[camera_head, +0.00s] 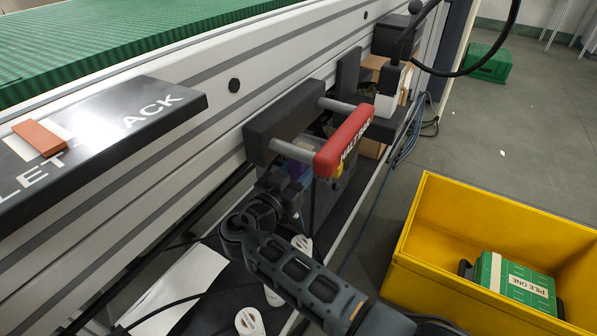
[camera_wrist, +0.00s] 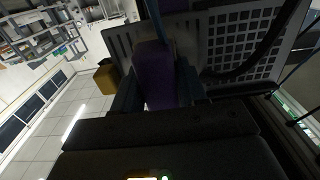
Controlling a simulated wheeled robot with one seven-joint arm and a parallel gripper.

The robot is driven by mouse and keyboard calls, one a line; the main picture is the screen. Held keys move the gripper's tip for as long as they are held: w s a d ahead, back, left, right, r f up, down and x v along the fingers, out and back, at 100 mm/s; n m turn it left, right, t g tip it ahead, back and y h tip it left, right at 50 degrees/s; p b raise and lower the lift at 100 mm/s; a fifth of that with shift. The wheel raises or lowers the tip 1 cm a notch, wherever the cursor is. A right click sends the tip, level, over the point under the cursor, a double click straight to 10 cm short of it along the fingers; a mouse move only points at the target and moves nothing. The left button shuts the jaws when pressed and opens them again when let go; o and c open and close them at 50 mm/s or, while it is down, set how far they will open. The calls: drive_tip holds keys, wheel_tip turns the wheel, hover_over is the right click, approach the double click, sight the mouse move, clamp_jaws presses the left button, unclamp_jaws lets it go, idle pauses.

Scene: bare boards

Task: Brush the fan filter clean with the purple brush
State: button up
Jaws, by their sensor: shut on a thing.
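The purple brush (camera_wrist: 154,72) stands between the fingers of my gripper (camera_wrist: 156,98) in the wrist view, and the jaws are shut on it. In the head view a small purple patch of the brush (camera_head: 294,168) shows below the red handle, by the end of my arm; my fingers there are mostly hidden. A grey panel with rows of square holes (camera_wrist: 240,42), which looks like the fan filter, lies just beyond the brush in the wrist view. I cannot tell whether the bristles touch it. In the head view I cannot make out the filter.
A red handle bar (camera_head: 345,139) on a dark bracket juts over my gripper. A grey conveyor frame with green belt (camera_head: 130,45) runs behind. A yellow crate (camera_head: 440,215) holding a green box (camera_head: 515,288) stands at right. White cups (camera_head: 249,320) sit below my arm.

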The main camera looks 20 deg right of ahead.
drive_tip(key=shift+w+d+b, duration=0.3)
drive_tip(key=shift+d, duration=0.15)
idle(0.3)
drive_tip(key=shift+s+d+p, duration=0.4)
drive_tip(key=shift+s+d, duration=0.2)
drive_tip(key=shift+s, duration=0.2)
drive_tip(key=shift+s, duration=0.1)
drive_tip(key=shift+s+d, duration=0.55)
drive_tip(key=shift+d, duration=0.1)
drive_tip(key=shift+w+f, duration=0.1)
